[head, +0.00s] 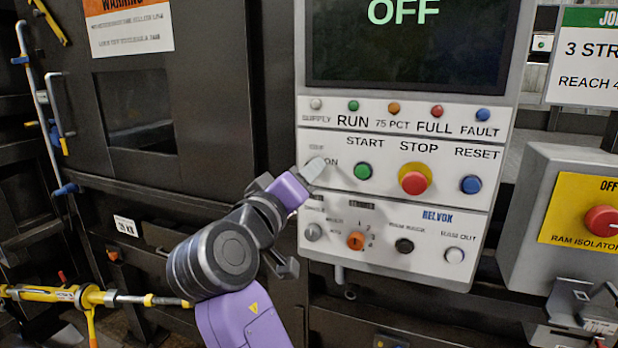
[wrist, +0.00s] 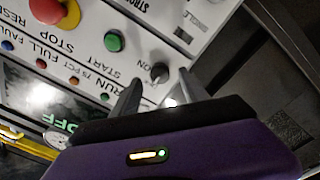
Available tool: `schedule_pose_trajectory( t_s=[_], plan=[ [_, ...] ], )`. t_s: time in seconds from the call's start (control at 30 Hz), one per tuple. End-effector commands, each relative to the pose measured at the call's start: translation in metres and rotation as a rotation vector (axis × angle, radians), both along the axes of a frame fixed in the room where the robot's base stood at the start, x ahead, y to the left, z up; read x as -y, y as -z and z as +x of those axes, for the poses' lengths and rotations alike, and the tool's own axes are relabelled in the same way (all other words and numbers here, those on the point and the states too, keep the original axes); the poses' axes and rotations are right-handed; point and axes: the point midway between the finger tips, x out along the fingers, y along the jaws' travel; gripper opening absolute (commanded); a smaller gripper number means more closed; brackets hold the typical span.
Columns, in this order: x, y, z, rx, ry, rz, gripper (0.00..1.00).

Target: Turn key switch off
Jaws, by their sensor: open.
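The key switch (wrist: 159,73) is a small dark grey knob beside the "ON" lettering on the white control panel (head: 450,205). In the wrist view it sits in the gap between my fingertips, a little beyond them; I cannot tell whether either finger touches it. My fingers also show in the wrist view (wrist: 161,80). The display (head: 410,45) above reads "OFF".
Close to the right of the key switch are the green start button (head: 363,171), the red stop button (head: 414,181) and the blue reset button (head: 470,184). Below are a grey knob (head: 313,232) and an orange selector (head: 356,240). A ram isolator box (head: 570,270) stands at right.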

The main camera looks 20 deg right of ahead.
Motion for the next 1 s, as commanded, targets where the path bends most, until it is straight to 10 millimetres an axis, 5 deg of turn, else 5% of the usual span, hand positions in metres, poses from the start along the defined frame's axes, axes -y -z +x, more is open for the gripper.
schedule_pose_trajectory(
  t_s=[0.4,0.77,1.0],
  plan=[
    [-0.026,0.002,-0.034,-0.001,0.000,-0.001,0.52],
    [-0.029,-0.004,-0.032,0.021,-0.017,-0.006,0.52],
    [-0.069,-0.036,-0.020,0.171,-0.236,-0.001,0.52]
  ],
)
